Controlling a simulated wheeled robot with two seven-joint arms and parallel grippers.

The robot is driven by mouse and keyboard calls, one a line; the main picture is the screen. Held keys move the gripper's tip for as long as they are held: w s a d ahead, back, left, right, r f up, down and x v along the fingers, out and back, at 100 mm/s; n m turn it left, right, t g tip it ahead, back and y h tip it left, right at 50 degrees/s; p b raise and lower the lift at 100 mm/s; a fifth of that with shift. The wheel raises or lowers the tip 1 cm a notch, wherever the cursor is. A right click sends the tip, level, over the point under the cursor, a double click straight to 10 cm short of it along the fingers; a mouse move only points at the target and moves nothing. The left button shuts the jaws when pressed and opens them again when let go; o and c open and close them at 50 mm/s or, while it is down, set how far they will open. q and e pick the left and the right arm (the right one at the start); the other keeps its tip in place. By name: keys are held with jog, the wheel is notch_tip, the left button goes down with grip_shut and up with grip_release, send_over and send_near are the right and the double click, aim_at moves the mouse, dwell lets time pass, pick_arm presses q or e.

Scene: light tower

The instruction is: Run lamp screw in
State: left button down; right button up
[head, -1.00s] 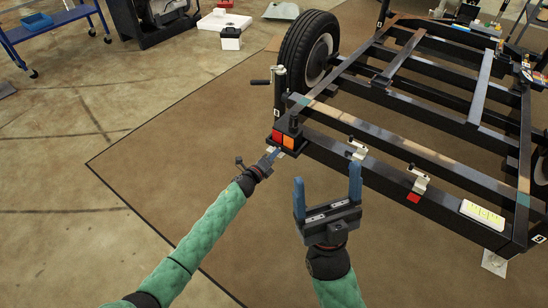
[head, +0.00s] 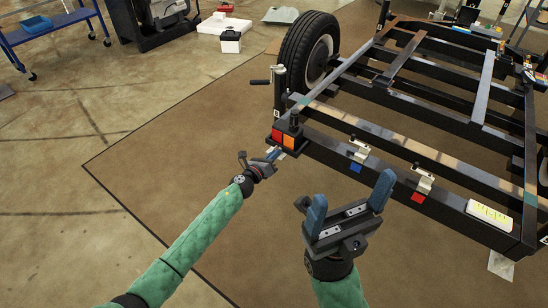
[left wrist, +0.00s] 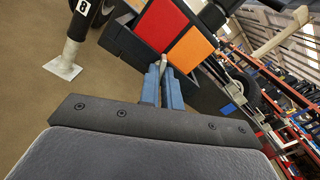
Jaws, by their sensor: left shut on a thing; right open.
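The lamp (head: 284,137), with a red and an orange face, sits at the near left corner of the black trailer frame. My left gripper (head: 274,154) is right at its lower edge. In the left wrist view the lamp (left wrist: 188,48) fills the top middle. The blue fingers of my left gripper (left wrist: 162,78) are shut on a small grey piece, the lamp screw (left wrist: 163,62), just under the lamp. Most of the screw is hidden by the fingers. My right gripper (head: 348,207) is open and empty, in front of the frame.
The trailer frame (head: 400,165) runs right, with two small brackets (head: 359,151) (head: 423,180) and a white plate (head: 489,214). A wheel (head: 310,52) and crank post (head: 279,88) stand behind the lamp. The brown mat (head: 180,155) to the left is clear.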

pick_arm(q)
jog(key=shift+f+m+b, duration=0.2)
jog(key=shift+m+b, duration=0.15)
jog(key=shift+m, duration=0.65)
jog(key=c, duration=1.6)
grip_release()
jog(key=shift+r, duration=0.15)
jog(key=v, duration=0.8)
jog(key=shift+p, duration=0.4)
